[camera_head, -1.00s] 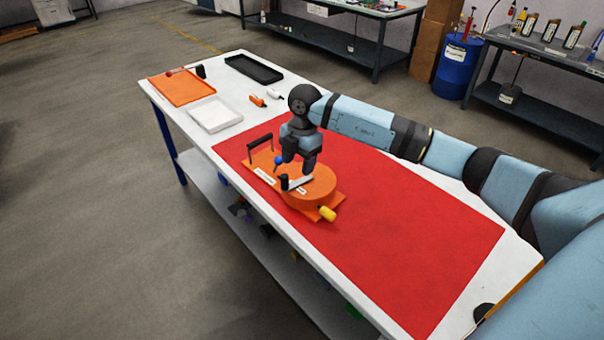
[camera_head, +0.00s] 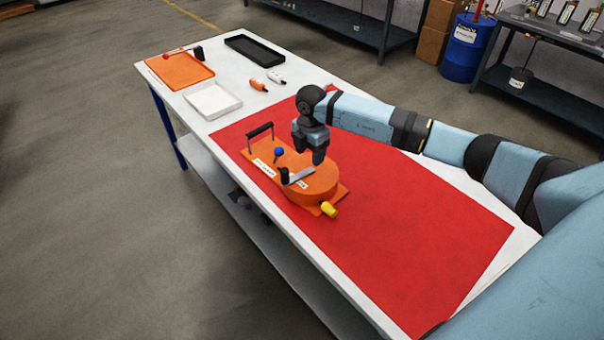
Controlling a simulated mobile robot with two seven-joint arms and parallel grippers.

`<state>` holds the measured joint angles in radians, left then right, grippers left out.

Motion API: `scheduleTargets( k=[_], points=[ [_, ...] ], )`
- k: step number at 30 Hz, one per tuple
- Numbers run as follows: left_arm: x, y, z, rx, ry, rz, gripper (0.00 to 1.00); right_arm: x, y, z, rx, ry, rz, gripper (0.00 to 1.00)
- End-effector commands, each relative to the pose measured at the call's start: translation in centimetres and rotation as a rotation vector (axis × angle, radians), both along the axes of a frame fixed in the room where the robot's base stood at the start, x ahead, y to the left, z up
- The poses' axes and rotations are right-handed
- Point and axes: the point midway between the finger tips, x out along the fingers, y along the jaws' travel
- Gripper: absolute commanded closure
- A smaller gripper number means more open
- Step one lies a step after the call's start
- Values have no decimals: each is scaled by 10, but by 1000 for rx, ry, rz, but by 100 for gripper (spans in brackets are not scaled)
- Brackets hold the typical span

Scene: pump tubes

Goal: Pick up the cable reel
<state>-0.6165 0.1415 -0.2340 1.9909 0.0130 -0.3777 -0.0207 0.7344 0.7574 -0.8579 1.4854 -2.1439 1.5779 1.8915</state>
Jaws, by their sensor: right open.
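An orange device (camera_head: 318,187) lies on the red mat. It has a flat base, a round drum, a black handle (camera_head: 260,131), a blue knob (camera_head: 279,152), a crank arm with a black grip (camera_head: 284,176) and a yellow knob (camera_head: 329,209). I cannot tell whether this is the cable reel; nothing else in view looks like one. My right gripper (camera_head: 319,160) is empty, pointing down just above and behind the drum. Its jaws are open, though the gap is small in this view. My left gripper is not in view.
The red mat (camera_head: 410,240) is clear right of the device. On the white table, an orange tray (camera_head: 180,72), a white tray (camera_head: 213,103), a black tray (camera_head: 254,50) and small orange (camera_head: 259,85) and white (camera_head: 276,78) items lie at the far end.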

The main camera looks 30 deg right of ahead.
Motion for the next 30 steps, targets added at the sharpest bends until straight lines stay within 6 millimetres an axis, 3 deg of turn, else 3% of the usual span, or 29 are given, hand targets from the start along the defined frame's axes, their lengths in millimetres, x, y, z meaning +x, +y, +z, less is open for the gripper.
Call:
scheduleTargets(
  k=[12,20,27,28,30],
  points=[
    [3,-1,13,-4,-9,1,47,-2,-1,-49,1,1,0,42],
    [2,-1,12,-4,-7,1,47,-1,-1,-53,1,-1,1,42],
    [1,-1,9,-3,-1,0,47,-1,-1,-53,1,-1,1,94],
    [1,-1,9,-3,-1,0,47,-1,-1,-53,1,-1,1,100],
    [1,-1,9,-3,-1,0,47,-1,-1,-53,1,-1,2,100]
  ],
)
